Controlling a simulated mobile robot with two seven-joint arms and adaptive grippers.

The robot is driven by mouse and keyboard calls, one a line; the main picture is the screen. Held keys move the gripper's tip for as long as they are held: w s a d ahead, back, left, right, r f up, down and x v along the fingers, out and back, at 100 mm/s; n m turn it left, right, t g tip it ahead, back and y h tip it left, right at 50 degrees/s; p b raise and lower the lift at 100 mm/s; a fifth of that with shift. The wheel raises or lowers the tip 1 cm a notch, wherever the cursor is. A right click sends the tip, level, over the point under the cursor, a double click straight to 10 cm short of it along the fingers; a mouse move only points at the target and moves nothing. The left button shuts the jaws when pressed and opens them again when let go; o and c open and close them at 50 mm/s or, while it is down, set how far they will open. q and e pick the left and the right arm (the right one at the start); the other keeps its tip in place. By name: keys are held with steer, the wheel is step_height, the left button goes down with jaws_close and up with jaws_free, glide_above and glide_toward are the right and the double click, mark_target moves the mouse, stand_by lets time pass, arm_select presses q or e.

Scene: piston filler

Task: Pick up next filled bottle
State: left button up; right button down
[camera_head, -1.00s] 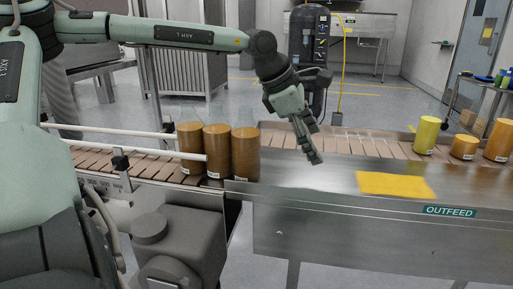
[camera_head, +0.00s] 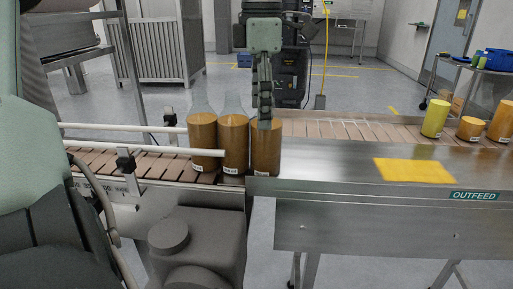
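Three filled bottles stand upright in a row at the end of the left conveyor, amber below with clear tapered tops: the left one (camera_head: 203,135), the middle one (camera_head: 233,145) and the right one (camera_head: 265,150). My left gripper (camera_head: 265,112) points straight down over the right bottle. Its fingers are seen edge-on in front of that bottle's top and hide it. I cannot tell whether they are around it or touching it, or whether they are open or shut. My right gripper is out of view.
White guide rails (camera_head: 140,134) run along the left conveyor (camera_head: 160,165). The steel outfeed table (camera_head: 330,190) bears a yellow sheet (camera_head: 414,170). On the right stand a yellow container (camera_head: 435,118) and orange ones (camera_head: 470,128). The table between bottles and sheet is clear.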

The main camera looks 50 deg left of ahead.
mark_target(267, 139)
arm_select(q)
steer(key=f, duration=0.4)
steer(key=w+f, duration=0.1)
steer(key=f, duration=0.2)
steer(key=shift+d+p, duration=0.25)
steer(key=shift+p, duration=0.05)
steer(key=shift+c, duration=0.6)
steer(key=c, duration=1.4)
steer(key=shift+c, duration=0.7)
steer(key=shift+r, duration=0.15)
